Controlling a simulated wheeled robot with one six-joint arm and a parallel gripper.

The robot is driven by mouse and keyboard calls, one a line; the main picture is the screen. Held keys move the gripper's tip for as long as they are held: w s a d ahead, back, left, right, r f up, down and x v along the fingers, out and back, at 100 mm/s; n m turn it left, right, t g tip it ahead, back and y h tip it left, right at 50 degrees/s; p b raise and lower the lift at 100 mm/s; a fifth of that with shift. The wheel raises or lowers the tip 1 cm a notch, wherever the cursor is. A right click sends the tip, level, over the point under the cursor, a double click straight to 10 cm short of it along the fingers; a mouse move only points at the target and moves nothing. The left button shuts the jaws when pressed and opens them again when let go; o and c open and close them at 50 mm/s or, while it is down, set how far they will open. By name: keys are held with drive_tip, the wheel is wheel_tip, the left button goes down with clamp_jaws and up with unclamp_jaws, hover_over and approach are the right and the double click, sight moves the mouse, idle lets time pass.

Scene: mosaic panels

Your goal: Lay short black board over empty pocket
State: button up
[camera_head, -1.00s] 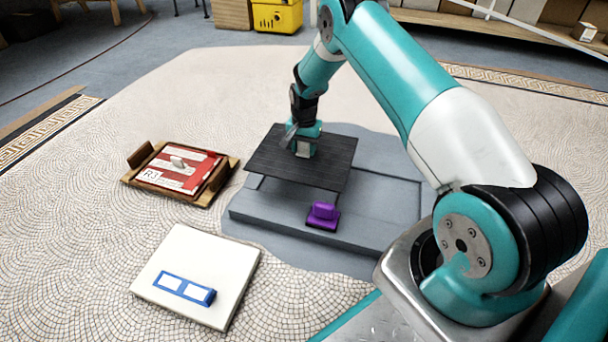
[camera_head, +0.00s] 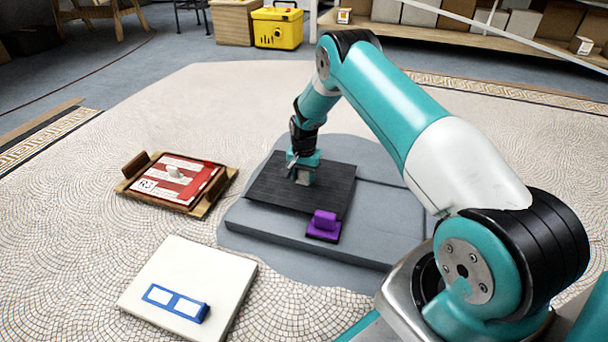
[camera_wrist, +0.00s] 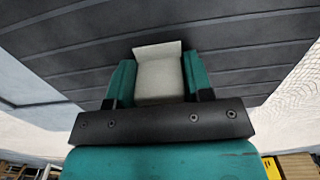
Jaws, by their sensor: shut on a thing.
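The black board (camera_head: 262,187) lies flat on or just above the grey slab (camera_head: 275,232); I cannot tell whether it touches. My gripper (camera_head: 303,178) is shut on a pale grey block-like handle on the board's top. The wrist view shows this handle (camera_wrist: 159,80) between both teal fingers, with the dark grooved board (camera_wrist: 240,60) filling most of the picture around it. The board hides the part of the slab below it, so no open pocket shows there. A purple block (camera_head: 324,226) with a dark base sits at the board's near right corner.
A wooden tray (camera_head: 202,208) with a red and white panel (camera_head: 188,180) lies to the left. A white square panel (camera_head: 222,262) with a blue two-window frame (camera_head: 178,302) lies in front left. Mosaic floor between them is clear. A yellow box (camera_head: 277,28) stands far behind.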

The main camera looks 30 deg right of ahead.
drive_tip(key=shift+f, duration=0.15)
drive_tip(key=o, duration=1)
wheel_tip(320, 180, up, 14)
drive_tip(key=p, duration=0.9)
drive_tip(key=s+a+r+n+y, duration=0.1)
drive_tip(key=s+a+r+n, duration=0.2)
drive_tip(key=a+r, duration=0.5)
drive_tip(key=s+a+r+n+y, duration=0.1)
drive_tip(key=s+a+r+n, duration=0.25)
drive_tip(key=a+r, duration=0.55)
drive_tip(key=s+a+r+n+y, duration=0.1)
drive_tip(key=s+a+r+n, duration=0.4)
drive_tip(key=s+r, duration=0.65)
drive_tip(key=s+a+r+n, duration=0.1)
drive_tip(key=s+n, duration=0.1)
drive_tip(key=s, duration=0.4)
drive_tip(key=s+a+r+n, duration=0.1)
drive_tip(key=s+a+n, duration=0.1)
drive_tip(key=s, duration=0.4)
drive_tip(key=s+a+r+n+y, duration=0.1)
drive_tip(key=s+n, duration=0.1)
drive_tip(key=s, duration=0.4)
drive_tip(key=shift+a, duration=0.25)
